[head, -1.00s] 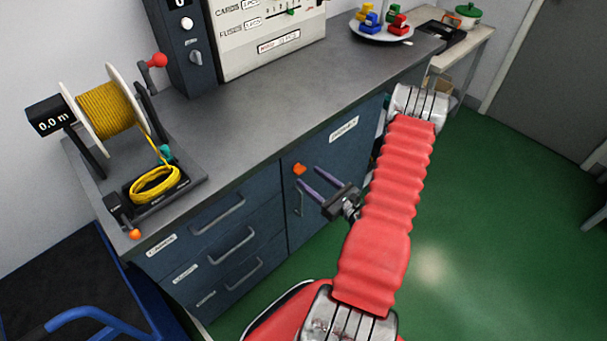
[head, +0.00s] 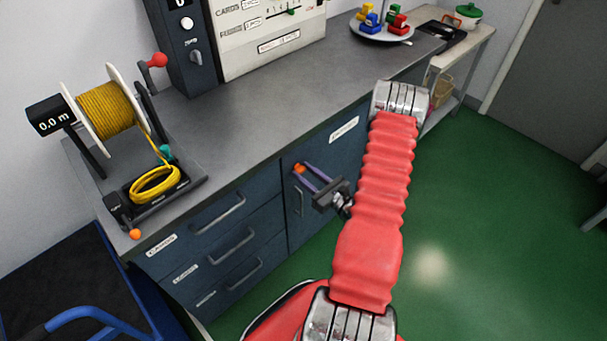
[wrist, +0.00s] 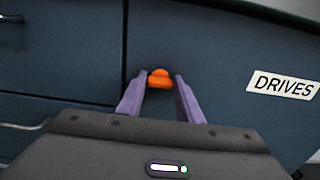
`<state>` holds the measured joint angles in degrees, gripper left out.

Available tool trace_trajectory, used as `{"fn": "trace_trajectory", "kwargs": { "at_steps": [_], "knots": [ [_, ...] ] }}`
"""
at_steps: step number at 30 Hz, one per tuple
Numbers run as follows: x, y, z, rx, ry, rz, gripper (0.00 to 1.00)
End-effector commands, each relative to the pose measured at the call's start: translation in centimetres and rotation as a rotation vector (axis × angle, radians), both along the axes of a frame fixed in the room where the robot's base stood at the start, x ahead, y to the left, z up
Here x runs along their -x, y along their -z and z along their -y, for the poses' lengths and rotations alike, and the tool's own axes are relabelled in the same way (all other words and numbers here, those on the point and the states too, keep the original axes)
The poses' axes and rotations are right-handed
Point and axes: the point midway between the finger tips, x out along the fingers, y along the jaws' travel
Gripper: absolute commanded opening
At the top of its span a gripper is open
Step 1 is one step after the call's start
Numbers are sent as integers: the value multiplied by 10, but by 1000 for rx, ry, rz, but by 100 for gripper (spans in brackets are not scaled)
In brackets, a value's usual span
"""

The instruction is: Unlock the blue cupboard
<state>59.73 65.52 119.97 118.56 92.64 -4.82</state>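The blue cupboard (head: 325,160) is the door at the right of the drawers under the grey worktop, and it looks closed. An orange knob or key (head: 299,168) sits at its upper left, above a vertical handle (head: 299,202). My gripper (head: 304,172) has two purple fingers pointing at the orange piece. The cupboard door (wrist: 220,50) fills the right of that view, with a "DRIVES" label (wrist: 284,84).
Drawers with handles (head: 232,243) lie left of the cupboard. On the worktop (head: 260,115) stand a yellow rope reel (head: 106,110), a panelled machine (head: 265,35) and a plate (head: 372,34) with coloured blocks. Green floor (head: 480,210) is clear at the right.

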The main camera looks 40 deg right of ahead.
Motion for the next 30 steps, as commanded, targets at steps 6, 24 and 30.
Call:
{"fn": "trace_trajectory", "kwargs": {
  "at_steps": [6, 24, 30],
  "knots": [
    [0, 0, 0, 0, 0, 0, 16],
    [0, 0, -1, -103, -3, -3, 10],
    [0, 0, 0, -236, -3, -8, 10]
  ]
}}
